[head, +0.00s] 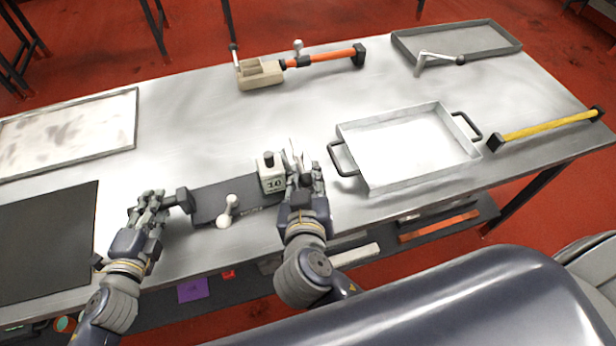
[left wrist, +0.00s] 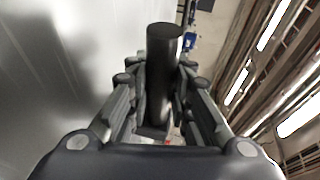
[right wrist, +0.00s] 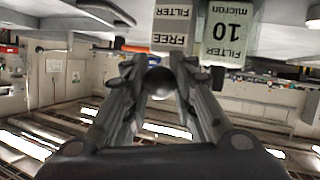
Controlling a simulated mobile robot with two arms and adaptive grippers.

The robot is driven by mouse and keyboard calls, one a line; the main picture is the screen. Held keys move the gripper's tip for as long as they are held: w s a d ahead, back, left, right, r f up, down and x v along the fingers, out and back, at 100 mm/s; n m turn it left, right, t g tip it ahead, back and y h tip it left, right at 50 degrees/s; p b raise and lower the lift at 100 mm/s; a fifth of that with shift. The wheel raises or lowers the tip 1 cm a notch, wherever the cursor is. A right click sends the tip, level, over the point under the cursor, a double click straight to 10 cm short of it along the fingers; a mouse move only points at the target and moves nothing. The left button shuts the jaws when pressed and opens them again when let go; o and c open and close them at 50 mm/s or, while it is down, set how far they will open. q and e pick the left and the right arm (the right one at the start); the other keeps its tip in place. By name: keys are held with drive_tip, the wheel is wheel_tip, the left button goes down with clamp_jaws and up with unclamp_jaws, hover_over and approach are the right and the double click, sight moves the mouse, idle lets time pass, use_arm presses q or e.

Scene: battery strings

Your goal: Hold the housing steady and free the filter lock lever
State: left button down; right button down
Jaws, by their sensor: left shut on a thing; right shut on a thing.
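The housing is a dark grey slab (head: 222,196) lying on the metal table, with a pale filter block labelled 10 (head: 272,178) at its right end. The label also shows in the right wrist view (right wrist: 226,38), beside a grey plate marked FREE FILTER (right wrist: 172,28). My left gripper (head: 168,203) is shut on a black handle (left wrist: 163,75) at the housing's left end. My right gripper (head: 303,172) is shut beside the filter block on a dark round knob (right wrist: 160,83), apparently the lock lever's. Its fingers hide most of the lever.
An empty metal tray with black handles (head: 357,187) stands to the right. A yellow bar (head: 548,127) lies far right. A dark mat (head: 45,240) covers the front left. The table's middle is clear.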

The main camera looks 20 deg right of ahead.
drive_tip(key=shift+a, duration=0.3)
drive_tip(key=c, duration=1.3)
unclamp_jaws()
drive_tip(key=shift+d, duration=0.25)
